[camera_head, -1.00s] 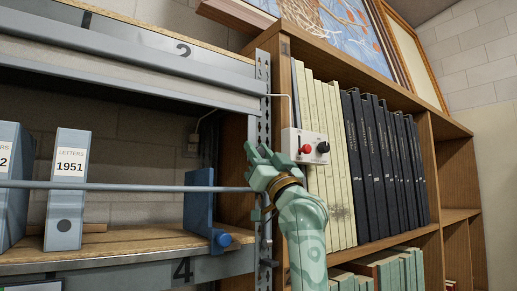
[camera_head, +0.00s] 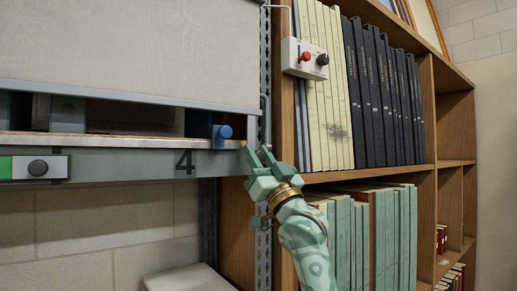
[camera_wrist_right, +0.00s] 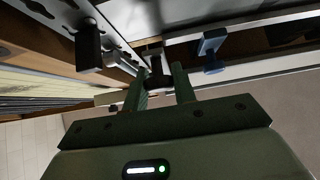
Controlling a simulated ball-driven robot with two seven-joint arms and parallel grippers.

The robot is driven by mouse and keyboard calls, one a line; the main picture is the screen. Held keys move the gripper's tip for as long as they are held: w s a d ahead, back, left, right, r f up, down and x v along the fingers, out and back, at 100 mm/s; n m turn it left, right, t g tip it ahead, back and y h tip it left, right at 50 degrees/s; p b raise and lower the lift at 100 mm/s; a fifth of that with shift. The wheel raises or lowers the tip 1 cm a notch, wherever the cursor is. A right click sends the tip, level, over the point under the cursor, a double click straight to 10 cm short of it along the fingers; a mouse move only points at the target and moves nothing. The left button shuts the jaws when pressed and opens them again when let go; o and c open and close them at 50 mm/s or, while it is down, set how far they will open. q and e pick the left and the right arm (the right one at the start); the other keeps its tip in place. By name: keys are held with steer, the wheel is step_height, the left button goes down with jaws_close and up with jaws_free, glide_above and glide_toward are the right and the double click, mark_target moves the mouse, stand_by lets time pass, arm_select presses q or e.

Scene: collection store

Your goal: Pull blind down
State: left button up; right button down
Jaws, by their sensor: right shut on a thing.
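The pale blind (camera_head: 130,45) hangs over the shelf bay in the head view. Its grey bottom bar (camera_head: 130,98) is a little above the shelf edge marked 4, leaving a narrow dark gap. My right gripper (camera_head: 258,160) is beside the right upright, lower than the bar. In the right wrist view its fingers (camera_wrist_right: 160,85) are on either side of a small dark block (camera_wrist_right: 157,70), and it is shut on that. How the block joins the blind is hidden. My left gripper is not in view.
A blue bookend knob (camera_head: 222,131) sticks out at the shelf edge (camera_head: 110,162). A bookcase with pale, dark and green volumes (camera_head: 370,225) stands close beside my arm.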

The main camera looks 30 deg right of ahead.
steer(key=shift+f, duration=0.1)
steer(key=c, duration=1.2)
jaws_free()
steer(key=shift+o, duration=0.2)
steer(key=b+v, duration=0.4)
steer(key=v, duration=1.2)
steer(key=shift+s+b, duration=0.2)
steer(key=shift+b, duration=0.15)
steer(key=shift+d+f, duration=0.1)
